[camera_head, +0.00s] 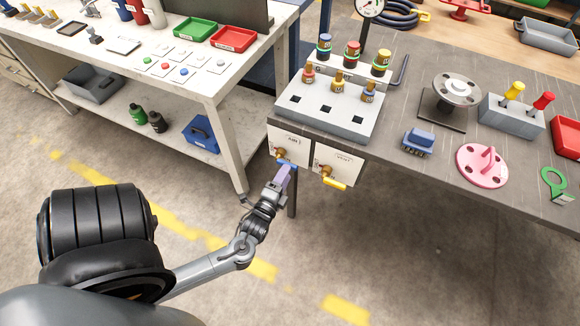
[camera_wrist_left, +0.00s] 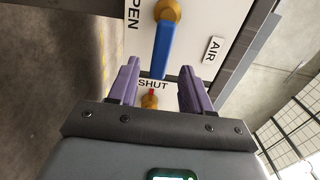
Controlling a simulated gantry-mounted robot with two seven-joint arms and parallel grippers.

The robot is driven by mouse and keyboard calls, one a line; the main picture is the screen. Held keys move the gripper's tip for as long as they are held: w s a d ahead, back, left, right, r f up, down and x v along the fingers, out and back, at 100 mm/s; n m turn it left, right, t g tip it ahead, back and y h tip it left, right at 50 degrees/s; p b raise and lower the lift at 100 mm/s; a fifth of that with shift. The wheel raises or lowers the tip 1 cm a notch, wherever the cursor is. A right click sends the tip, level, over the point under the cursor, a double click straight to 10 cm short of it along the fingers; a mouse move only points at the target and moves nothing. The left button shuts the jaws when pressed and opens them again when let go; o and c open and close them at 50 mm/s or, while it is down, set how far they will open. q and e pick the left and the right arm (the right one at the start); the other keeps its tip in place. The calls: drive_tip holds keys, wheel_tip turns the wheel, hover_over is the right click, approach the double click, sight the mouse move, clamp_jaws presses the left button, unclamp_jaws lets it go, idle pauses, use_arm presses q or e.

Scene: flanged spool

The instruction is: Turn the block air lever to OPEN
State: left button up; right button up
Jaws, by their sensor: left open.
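The blue air lever (camera_wrist_left: 163,48) sits on a brass hub (camera_wrist_left: 170,10) on a white panel marked AIR. In the left wrist view it points down towards the SHUT label (camera_wrist_left: 153,85); the OPEN label (camera_wrist_left: 132,14) is at upper left, partly cut off. The lever also shows in the head view (camera_head: 289,164), partly hidden by the gripper. My left gripper (camera_wrist_left: 158,70) is open, its purple fingers on either side of the lever's free end, with visible gaps. It also shows in the head view (camera_head: 284,176). My right gripper is not in view.
A second panel (camera_head: 347,161) with a yellow lever (camera_head: 333,183) hangs just right of the air panel. Above is the dark tabletop (camera_head: 408,110) with a grey block (camera_head: 327,118). A white bench (camera_head: 215,85) stands to the left. The floor below the panels is open.

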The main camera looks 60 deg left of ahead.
sight(290, 164)
use_arm(q)
drive_tip(key=shift+b+x, duration=0.5)
drive_tip(key=shift+x, duration=1.9)
clamp_jaws()
